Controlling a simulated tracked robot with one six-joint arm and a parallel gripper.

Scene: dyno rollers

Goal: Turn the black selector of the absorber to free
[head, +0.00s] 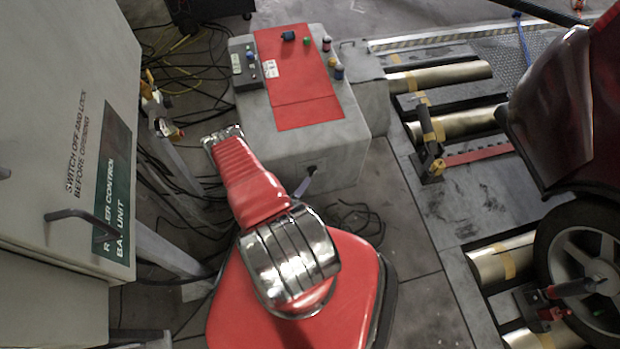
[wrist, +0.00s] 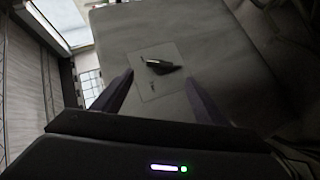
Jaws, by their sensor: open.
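The absorber (head: 350,125) is a grey box with a red top panel. Its black selector (head: 311,169) shows small on the front face. In the wrist view the black selector (wrist: 160,67) sticks out of a pale square plate (wrist: 148,86) on the grey face, lying nearly crosswise. My gripper (wrist: 160,79) is open, its two fingers either side of the selector in the picture, with nothing between them. Whether they reach its depth I cannot tell. In the head view one finger of my gripper (head: 306,181) shows just below the selector; the rest is hidden behind my arm.
A grey roller control cabinet (head: 60,150) with a handle stands at the left. Cables (head: 355,215) lie on the floor by the absorber. Brass rollers (head: 440,77) and a red car (head: 570,110) with its wheel are at the right. Small coloured knobs (head: 327,45) stand on the absorber's top.

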